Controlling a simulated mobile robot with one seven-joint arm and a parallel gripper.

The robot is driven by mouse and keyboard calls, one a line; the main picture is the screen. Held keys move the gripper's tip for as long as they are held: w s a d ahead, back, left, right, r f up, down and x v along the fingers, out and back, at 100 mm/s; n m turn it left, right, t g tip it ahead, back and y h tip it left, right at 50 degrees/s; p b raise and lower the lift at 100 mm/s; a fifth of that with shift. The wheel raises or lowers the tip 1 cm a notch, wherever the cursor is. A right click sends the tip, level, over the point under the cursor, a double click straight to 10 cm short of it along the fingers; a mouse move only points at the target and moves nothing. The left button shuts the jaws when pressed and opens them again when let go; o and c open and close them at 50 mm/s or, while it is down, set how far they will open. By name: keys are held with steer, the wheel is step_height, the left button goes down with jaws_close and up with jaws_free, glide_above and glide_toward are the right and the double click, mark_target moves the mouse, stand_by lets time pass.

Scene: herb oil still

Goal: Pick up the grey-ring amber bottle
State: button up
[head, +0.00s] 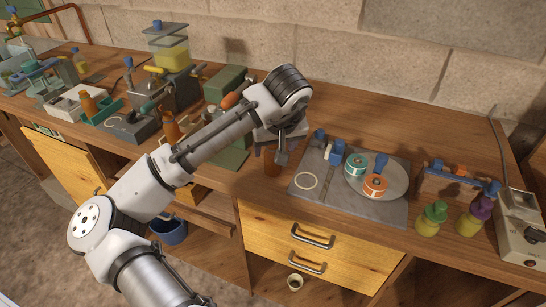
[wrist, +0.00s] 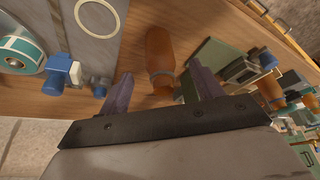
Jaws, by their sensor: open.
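An amber bottle (head: 271,166) stands near the front edge of the workbench, partly hidden behind my gripper (head: 281,152) in the head view. In the wrist view the same amber bottle (wrist: 159,48) lies between and just beyond my two open fingers (wrist: 160,84). The fingers are apart, with a gap on each side of the bottle, and hold nothing. Another amber bottle (head: 171,128) stands further left in the head view; its ring colour cannot be told.
A grey mat (head: 310,167) with a white ring mark lies right of the bottle. A round plate (head: 397,180) there carries a teal roll (head: 355,164) and an orange roll (head: 375,185). A green box (head: 226,82) stands behind on the left. Drawers (head: 310,240) are below.

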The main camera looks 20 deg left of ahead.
mark_target(273, 155)
steer(key=shift+p+x, duration=0.95)
steer(key=shift+x, duration=2.2)
steer(key=shift+w+r, duration=0.1)
steer(key=shift+w, duration=0.1)
steer(key=c, duration=1.1)
